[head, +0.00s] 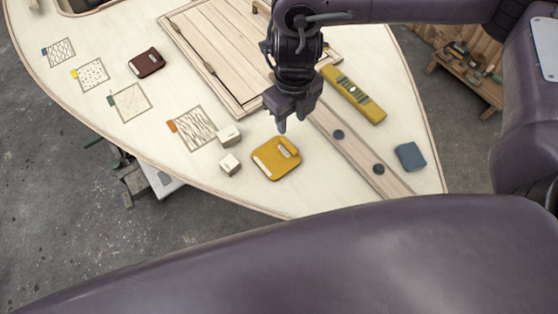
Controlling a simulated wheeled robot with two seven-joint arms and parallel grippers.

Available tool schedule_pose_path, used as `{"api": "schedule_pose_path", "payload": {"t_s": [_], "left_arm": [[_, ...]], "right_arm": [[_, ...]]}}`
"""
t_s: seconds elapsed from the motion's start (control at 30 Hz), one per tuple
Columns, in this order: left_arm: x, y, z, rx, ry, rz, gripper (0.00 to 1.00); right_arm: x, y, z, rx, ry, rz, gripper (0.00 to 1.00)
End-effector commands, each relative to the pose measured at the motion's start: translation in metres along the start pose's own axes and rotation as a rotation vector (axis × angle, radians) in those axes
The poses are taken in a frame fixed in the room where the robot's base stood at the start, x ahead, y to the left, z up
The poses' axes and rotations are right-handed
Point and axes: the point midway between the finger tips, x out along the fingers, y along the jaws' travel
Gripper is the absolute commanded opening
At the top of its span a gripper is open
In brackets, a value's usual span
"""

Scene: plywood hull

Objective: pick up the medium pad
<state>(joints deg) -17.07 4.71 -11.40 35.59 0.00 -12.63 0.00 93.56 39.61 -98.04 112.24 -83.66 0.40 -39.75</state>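Three pads lie apart on the pale plywood hull panel: a mustard-yellow pad (268,168) with a pale label at front centre, a dark red pad (147,62) at the upper left, and a blue-grey pad (410,156) at the right. The labels are too small to read, so I cannot tell which pad is the medium one. My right gripper (282,127) points down above the panel, just beyond the yellow pad in the picture. Nothing shows held in it; its finger gap is hard to see. My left gripper is not in view.
Two small cream blocks (229,163) sit left of the yellow pad. Several patterned swatches (131,102) lie to the left. A yellow level-like bar (353,94), a wooden strip (350,146) and a framed hatch (215,42) are near. The panel's curved edge is close in front.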

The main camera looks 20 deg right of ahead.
Motion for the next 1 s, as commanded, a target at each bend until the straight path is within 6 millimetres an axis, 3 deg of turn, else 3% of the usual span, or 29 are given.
{"api": "schedule_pose_path", "payload": {"t_s": [0.03, 0.1, 0.47, 0.73, 1.0], "left_arm": [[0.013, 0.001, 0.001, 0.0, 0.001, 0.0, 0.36], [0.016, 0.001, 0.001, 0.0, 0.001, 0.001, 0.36], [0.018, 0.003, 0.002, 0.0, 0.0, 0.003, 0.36], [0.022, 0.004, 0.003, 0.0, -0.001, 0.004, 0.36], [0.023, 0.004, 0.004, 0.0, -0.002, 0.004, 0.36]], "right_arm": [[0.013, 0.0, 0.0, 0.0, -0.001, 0.0, 0.38], [0.016, 0.0, 0.0, 0.0, -0.001, 0.0, 0.38], [0.047, 0.002, -0.001, 0.001, 0.002, 0.002, 0.38], [0.084, 0.005, -0.003, 0.001, 0.003, 0.003, 0.38], [0.093, 0.004, -0.002, 0.0, -0.001, 0.0, 0.38]]}}
